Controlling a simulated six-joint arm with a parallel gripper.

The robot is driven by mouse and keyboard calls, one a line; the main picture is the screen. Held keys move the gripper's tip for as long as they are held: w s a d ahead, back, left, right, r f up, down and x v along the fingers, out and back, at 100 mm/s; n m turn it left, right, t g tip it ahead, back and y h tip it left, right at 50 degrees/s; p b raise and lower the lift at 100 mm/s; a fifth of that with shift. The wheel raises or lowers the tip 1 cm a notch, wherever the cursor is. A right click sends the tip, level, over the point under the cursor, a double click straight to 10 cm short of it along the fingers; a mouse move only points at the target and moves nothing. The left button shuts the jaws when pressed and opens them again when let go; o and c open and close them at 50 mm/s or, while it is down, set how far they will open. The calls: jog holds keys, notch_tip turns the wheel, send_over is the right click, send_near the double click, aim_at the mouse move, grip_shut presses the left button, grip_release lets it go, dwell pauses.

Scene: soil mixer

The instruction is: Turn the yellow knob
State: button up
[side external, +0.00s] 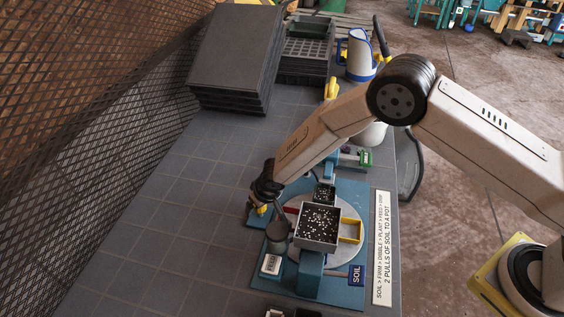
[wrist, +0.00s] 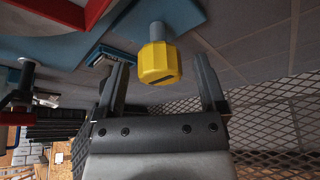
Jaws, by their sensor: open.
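The yellow knob (wrist: 159,62) shows large in the wrist view, faceted, with a dark slot on its face and a grey shaft behind it on a blue panel. My gripper (wrist: 160,75) is open, with one finger on each side of the knob's lower part in the picture. I cannot tell whether either finger touches it. In the side external view my gripper (side external: 264,196) is at the left edge of the soil mixer's blue base, and a small bit of the yellow knob (side external: 262,210) shows just below it; the arm hides most of the rest.
Stacked dark trays (side external: 235,60) stand farther back. The tiled tabletop on the left is clear up to the mesh wall.

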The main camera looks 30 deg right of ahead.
jog(key=shift+r, duration=0.15)
jog(key=shift+v, duration=0.8)
notch_tip(320, 180, up, 8)
jog(key=shift+s, duration=0.3)
jog(key=s+d+r+g, duration=0.1)
jog(key=s+d+r, duration=0.35)
jog(key=d, duration=0.25)
jog(key=s+d+r, duration=0.4)
jog(key=s+d, duration=0.1)
jog(key=d, duration=0.2)
jog(key=s+d+r, duration=0.1)
jog(key=s+d, duration=0.3)
jog(key=s, duration=0.3)
jog(key=s+d+r+m, duration=0.1)
jog(key=s+d, duration=0.2)
jog(key=s, duration=0.4)
jog(key=shift+d+r+g+h, duration=0.3)
jog(key=shift+d+r+g, duration=0.1)
